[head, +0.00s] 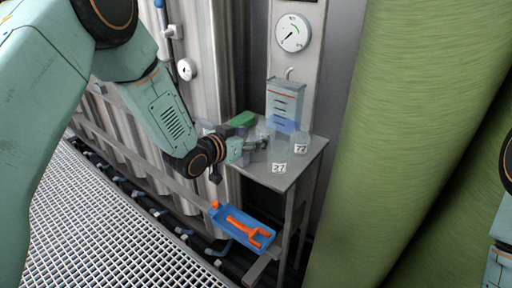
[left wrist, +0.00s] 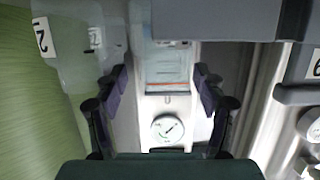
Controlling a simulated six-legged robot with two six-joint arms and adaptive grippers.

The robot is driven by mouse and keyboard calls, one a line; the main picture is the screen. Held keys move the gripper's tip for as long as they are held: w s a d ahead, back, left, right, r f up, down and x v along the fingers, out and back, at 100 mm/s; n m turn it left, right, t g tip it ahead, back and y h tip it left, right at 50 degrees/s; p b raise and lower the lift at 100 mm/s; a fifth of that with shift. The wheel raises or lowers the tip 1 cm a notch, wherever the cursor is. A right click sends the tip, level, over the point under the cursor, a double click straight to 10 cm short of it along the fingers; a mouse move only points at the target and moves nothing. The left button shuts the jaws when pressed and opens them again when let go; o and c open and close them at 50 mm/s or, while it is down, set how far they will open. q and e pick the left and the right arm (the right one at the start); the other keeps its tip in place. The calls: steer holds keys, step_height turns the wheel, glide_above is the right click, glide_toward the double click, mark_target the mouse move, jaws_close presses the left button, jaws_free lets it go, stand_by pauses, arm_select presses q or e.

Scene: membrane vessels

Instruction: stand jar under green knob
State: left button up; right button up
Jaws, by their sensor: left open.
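A clear jar (head: 279,168) with a white label stands at the front of the small grey table. A second labelled clear jar (head: 300,145) stands to its right, nearer the wall. My left gripper (head: 264,143) is just above the table, behind the front jar; its fingers are open. In the left wrist view the two fingers (left wrist: 163,92) are apart, with only background seen between them. A clear labelled jar (left wrist: 90,50) shows left of the fingers there. The right gripper is out of view.
A clear vessel with blue liquid (head: 286,100) stands at the table's back, below a round gauge (head: 293,32). A blue tray (head: 226,233) with an orange tool sits below. Large green cylinders (head: 410,120) close off the right.

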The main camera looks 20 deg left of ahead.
arm_select(q)
steer(key=x, duration=0.2)
steer(key=shift+w+d, duration=0.25)
steer(key=shift+w, duration=0.05)
steer(key=shift+w+f, duration=0.1)
steer(key=shift+w, duration=0.05)
steer(key=shift+a, duration=0.15)
steer(key=shift+c, duration=0.5)
steer(key=c, duration=1.3)
step_height(320, 180, up, 9)
steer(key=shift+r+p, duration=0.1)
steer(key=shift+p, duration=0.8)
steer(key=shift+r, duration=0.35)
